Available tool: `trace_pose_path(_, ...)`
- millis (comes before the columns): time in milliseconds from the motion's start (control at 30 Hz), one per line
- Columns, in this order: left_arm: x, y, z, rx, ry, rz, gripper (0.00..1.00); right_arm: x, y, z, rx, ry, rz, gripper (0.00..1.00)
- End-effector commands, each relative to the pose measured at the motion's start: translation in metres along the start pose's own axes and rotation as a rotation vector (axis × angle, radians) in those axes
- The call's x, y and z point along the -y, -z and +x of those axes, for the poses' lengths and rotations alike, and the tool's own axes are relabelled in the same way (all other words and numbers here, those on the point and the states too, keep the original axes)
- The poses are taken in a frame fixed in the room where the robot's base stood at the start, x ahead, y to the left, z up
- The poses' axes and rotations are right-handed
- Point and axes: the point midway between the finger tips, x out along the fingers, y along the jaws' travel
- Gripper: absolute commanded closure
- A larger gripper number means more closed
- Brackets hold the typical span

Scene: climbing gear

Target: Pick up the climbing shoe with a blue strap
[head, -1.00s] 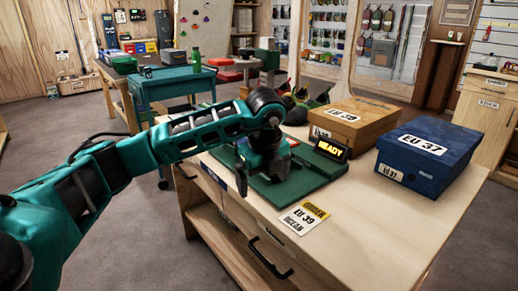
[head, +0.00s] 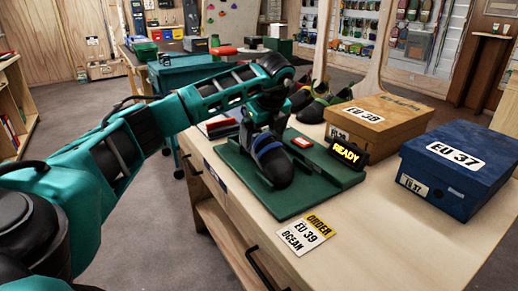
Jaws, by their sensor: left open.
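A dark climbing shoe with a blue area on top (head: 275,165) sits on the green mat (head: 300,199) on the wooden bench. My left gripper (head: 262,133) is open, pointing down at the rear part of this shoe. The wrist and fingers hide that part, so I cannot tell whether the fingers touch it. Behind the mat stand more dark shoes, one with red (head: 301,97) and one with green trim (head: 325,106). My right gripper is not in view.
An orange-brown box (head: 375,122) and a blue EU 37 box (head: 455,165) stand on the right of the bench. A READY display (head: 347,154) stands at the mat's right side. An order card reading EU 39 OCEAN (head: 306,235) lies in front. The front right bench top is clear.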

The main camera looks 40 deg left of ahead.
Motion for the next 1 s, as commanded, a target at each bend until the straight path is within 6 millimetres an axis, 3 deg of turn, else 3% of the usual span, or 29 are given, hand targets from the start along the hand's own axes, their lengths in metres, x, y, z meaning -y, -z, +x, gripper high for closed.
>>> trace_pose_path(400,0.008,-0.027,0.012,-0.001,0.0,0.0,0.0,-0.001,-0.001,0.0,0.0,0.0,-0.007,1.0)
trace_pose_path(700,0.007,-0.025,0.058,-0.002,-0.001,0.002,0.0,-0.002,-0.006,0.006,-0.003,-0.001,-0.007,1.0)
trace_pose_path(1000,0.007,-0.025,0.062,-0.001,0.001,0.002,0.0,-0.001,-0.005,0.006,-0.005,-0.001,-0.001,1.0)
